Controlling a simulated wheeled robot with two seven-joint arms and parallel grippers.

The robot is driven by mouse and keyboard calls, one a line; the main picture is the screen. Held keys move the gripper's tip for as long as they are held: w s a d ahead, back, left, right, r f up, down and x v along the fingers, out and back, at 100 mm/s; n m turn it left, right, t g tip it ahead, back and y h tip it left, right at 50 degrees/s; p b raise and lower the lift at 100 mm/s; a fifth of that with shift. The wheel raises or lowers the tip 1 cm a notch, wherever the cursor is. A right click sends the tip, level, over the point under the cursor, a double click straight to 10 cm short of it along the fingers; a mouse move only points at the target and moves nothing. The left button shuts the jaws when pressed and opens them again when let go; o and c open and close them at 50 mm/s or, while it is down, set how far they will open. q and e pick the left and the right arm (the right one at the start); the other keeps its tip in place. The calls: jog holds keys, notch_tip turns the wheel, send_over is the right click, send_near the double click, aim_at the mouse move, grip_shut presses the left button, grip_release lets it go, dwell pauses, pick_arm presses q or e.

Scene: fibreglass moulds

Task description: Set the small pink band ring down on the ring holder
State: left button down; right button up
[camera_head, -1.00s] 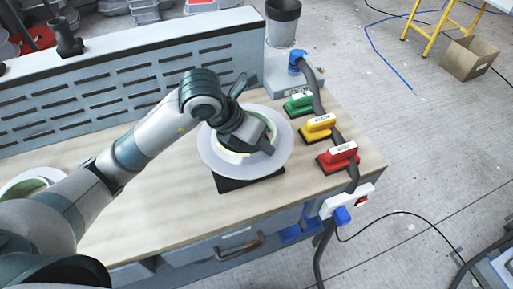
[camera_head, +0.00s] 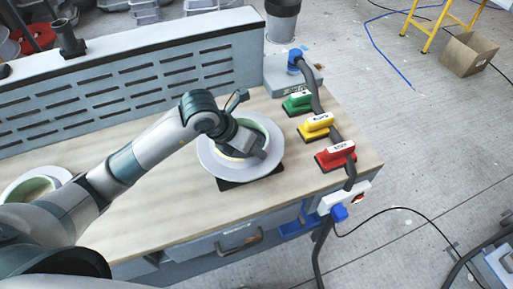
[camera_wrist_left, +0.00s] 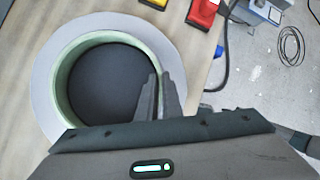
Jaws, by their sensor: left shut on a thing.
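No pink band ring shows in colour. My left gripper (camera_head: 250,148) is shut on the wall of a round ring with a wide pale grey flange (camera_head: 210,160) and a pale green inner wall. In the left wrist view, the fingers (camera_wrist_left: 160,98) straddle the right side of the ring wall (camera_wrist_left: 62,85). The ring lies flat over a black square pad (camera_head: 252,181), perhaps the ring holder, whose front edge shows below the flange. Dark surface fills the ring's opening. I cannot tell whether ring and pad touch. My right gripper is not in view.
Another pale ring (camera_head: 60,174) lies at the far left. A slotted panel (camera_head: 130,85) backs the bench. Bare wood lies left of the pad.

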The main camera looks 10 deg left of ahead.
pick_arm(q)
jog(key=shift+f, duration=0.15)
jog(key=shift+f, duration=0.15)
jog(key=c, duration=1.9)
grip_release()
jog(key=shift+r, duration=0.2)
jog(key=shift+a+r, duration=0.15)
jog(key=shift+r, duration=0.1)
jog(key=b+v, duration=0.3)
jog(key=v, duration=0.8)
jog(key=shift+s+r, duration=0.1)
jog(key=shift+r, duration=0.05)
